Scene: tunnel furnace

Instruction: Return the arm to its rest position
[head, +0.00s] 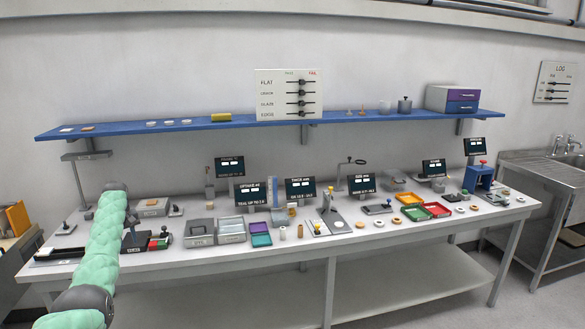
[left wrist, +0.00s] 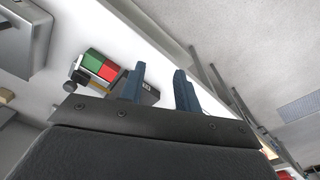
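My left arm (head: 104,240), in a pale green sleeve, rises from the lower left of the head view over the left end of the workbench. My left gripper (head: 132,222) is small and partly hidden beside the arm there. In the left wrist view its two blue-grey fingers (left wrist: 159,88) stand apart with nothing between them. Beyond them lie a green and red block piece (left wrist: 102,66) and a dark labelled device (left wrist: 148,88), with the bench edge near the fingers. My right gripper is in neither view.
The white workbench (head: 300,262) carries grey bins (head: 200,240), small screens (head: 300,188), and red and green trays (head: 436,210). A blue shelf (head: 350,117) runs along the wall above. A metal sink unit (head: 545,170) stands at right. The floor before the bench looks clear.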

